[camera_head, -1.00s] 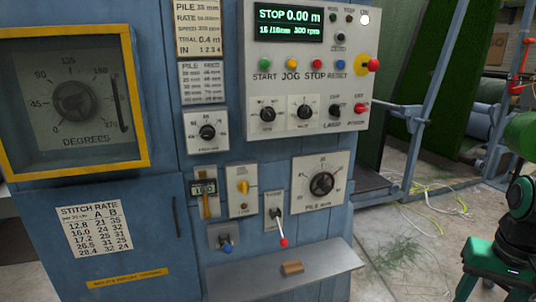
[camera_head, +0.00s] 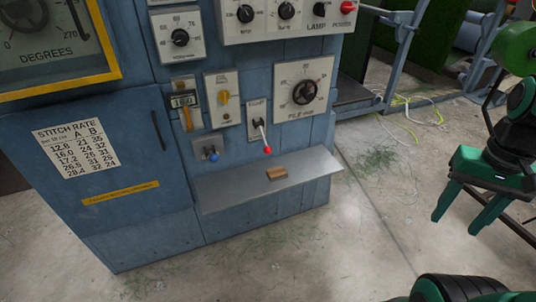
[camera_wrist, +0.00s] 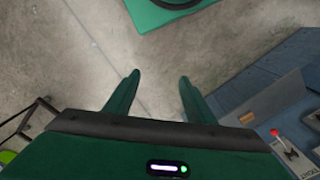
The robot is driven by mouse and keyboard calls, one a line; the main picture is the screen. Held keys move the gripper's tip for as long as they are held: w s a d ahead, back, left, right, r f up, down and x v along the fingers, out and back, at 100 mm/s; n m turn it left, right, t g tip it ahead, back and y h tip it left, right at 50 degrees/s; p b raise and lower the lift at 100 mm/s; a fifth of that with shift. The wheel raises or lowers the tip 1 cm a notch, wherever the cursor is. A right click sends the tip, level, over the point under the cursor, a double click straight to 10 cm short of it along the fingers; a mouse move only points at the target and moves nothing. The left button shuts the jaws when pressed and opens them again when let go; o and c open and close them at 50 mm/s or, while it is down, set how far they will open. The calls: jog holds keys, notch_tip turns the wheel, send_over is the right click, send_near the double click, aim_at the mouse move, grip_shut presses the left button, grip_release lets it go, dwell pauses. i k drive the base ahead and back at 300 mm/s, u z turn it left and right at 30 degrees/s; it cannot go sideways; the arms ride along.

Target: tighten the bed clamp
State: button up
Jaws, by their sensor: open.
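No legible label names the bed clamp, so I cannot tell which control it is. The red tip also shows in the wrist view (camera_wrist: 274,132) at lower right. My gripper (camera_head: 455,225) is right of the machine, pointing down, apart from it. In the wrist view its two fingers (camera_wrist: 158,77) are spread, with only floor between them.
A metal shelf (camera_head: 240,184) juts out below the controls, with a small wooden block (camera_head: 277,173) on it. A round pile dial (camera_head: 304,92) is right of the levers. Yellow cables (camera_head: 410,120) and green clippings (camera_head: 375,158) lie on the floor.

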aim_at(267, 150)
jog(key=z, duration=1.95)
jog(key=k, duration=0.7)
jog(key=u, duration=1.95)
jog(key=i, duration=0.5)
